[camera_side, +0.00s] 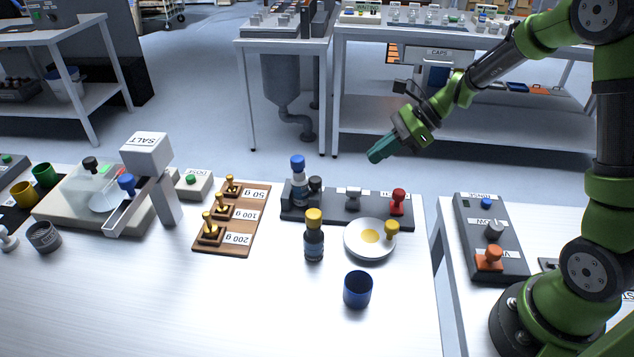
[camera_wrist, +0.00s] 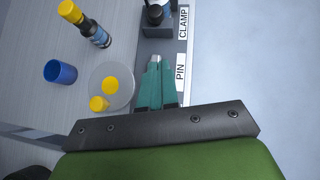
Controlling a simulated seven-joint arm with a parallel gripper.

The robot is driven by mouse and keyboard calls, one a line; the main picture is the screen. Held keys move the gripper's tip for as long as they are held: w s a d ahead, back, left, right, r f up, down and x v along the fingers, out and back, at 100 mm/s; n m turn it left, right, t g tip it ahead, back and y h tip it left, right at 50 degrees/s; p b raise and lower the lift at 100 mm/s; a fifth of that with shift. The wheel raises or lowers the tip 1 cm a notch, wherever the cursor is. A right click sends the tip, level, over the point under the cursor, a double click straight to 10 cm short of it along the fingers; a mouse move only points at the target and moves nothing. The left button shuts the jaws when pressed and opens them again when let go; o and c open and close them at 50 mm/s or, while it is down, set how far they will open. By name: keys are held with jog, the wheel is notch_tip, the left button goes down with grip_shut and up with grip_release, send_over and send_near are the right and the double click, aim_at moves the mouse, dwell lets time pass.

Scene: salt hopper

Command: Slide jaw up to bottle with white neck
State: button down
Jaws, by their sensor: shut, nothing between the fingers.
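A bottle with a blue cap and a pale band under it (camera_side: 298,190) stands upright at the left end of a dark grey fixture (camera_side: 335,214). A dark round-topped part (camera_side: 315,186), apparently the jaw, is just right of it; any gap is too small to tell. In the wrist view the bottle end of the fixture (camera_wrist: 158,31) is at the top edge, partly cut off. My gripper (camera_side: 375,157) has teal fingers, shut and empty, in the air above and behind the fixture's right part. In the wrist view the fingertips (camera_wrist: 155,64) overlap the fixture near its grey knob.
The fixture also carries a grey knob (camera_side: 353,198) and a red knob (camera_side: 398,201). In front are a yellow-capped dark bottle (camera_side: 314,240), a white dish (camera_side: 357,250) with yellow contents and a blue cup (camera_side: 358,289). A wooden weight board (camera_side: 214,245) lies left.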

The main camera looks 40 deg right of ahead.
send_near(315, 191)
jog(key=f, duration=0.1)
jog(key=d+f, duration=0.1)
jog(key=shift+f, duration=0.3)
jog(key=shift+w+a+r, duration=0.1)
jog(key=shift+w+a, duration=0.2)
jog(key=shift+a, duration=0.2)
jog(key=shift+w+a+r, duration=0.1)
jog(key=shift+w+a, duration=0.25)
jog(key=shift+a, duration=0.15)
jog(key=shift+w+a, duration=0.35)
jog(key=shift+a, duration=0.15)
